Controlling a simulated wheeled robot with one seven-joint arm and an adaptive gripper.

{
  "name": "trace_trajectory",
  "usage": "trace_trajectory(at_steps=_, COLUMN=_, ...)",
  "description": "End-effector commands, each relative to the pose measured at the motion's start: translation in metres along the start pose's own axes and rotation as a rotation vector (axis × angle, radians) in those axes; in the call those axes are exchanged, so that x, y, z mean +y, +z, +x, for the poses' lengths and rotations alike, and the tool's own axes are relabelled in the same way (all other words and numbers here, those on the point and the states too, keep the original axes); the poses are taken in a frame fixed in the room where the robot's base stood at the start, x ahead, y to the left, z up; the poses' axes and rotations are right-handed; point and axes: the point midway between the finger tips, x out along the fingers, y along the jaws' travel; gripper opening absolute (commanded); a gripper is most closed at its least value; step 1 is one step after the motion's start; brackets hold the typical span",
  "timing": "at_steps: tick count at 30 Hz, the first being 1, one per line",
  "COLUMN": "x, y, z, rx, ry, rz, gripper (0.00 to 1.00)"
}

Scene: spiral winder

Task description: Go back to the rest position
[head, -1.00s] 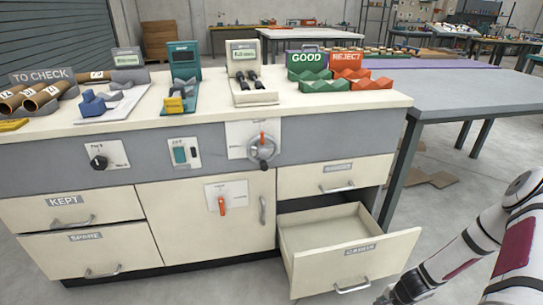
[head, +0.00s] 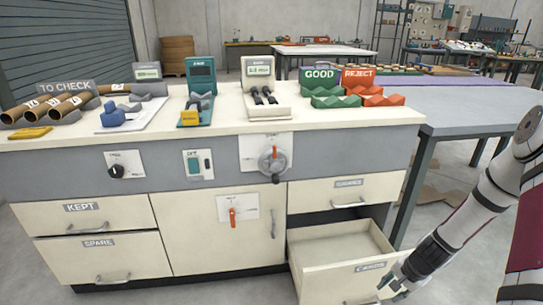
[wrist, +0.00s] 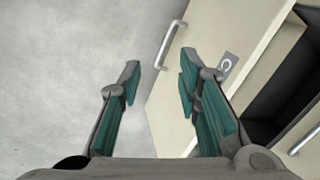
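My gripper (head: 394,284) is at the lower right of the head view, by the right end of the open drawer's front. In the wrist view its two teal-padded fingers (wrist: 160,76) are spread apart with nothing between them. The open lower right drawer (head: 335,243) of the cream bench is pulled out and its visible inside looks empty. Its front, bar handle (wrist: 170,44) and part of its label show beyond the fingers in the wrist view. I cannot tell from the head view whether the gripper touches the drawer.
The bench top (head: 235,124) carries cardboard tubes (head: 72,104), small devices, and green GOOD (head: 336,101) and orange REJECT (head: 383,99) racks. The other drawers and the cabinet door (head: 222,250) are shut. A grey table (head: 470,101) stands at right. Bare floor shows left of the drawer in the wrist view.

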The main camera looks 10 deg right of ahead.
Motion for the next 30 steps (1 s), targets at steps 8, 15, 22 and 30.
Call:
trace_trajectory(at_steps=8, x=-0.066, y=0.042, z=-0.112, rx=-0.041, ry=-0.005, rz=-0.282, gripper=0.31)
trace_trajectory(at_steps=15, x=-0.092, y=0.101, z=-0.202, rx=-0.076, ry=0.018, rz=-0.498, gripper=0.31)
trace_trajectory(at_steps=22, x=-0.088, y=0.165, z=-0.279, rx=-0.101, ry=0.054, rz=-0.684, gripper=0.31)
trace_trajectory(at_steps=30, x=-0.052, y=0.236, z=-0.355, rx=-0.118, ry=0.103, rz=-0.876, gripper=0.31)
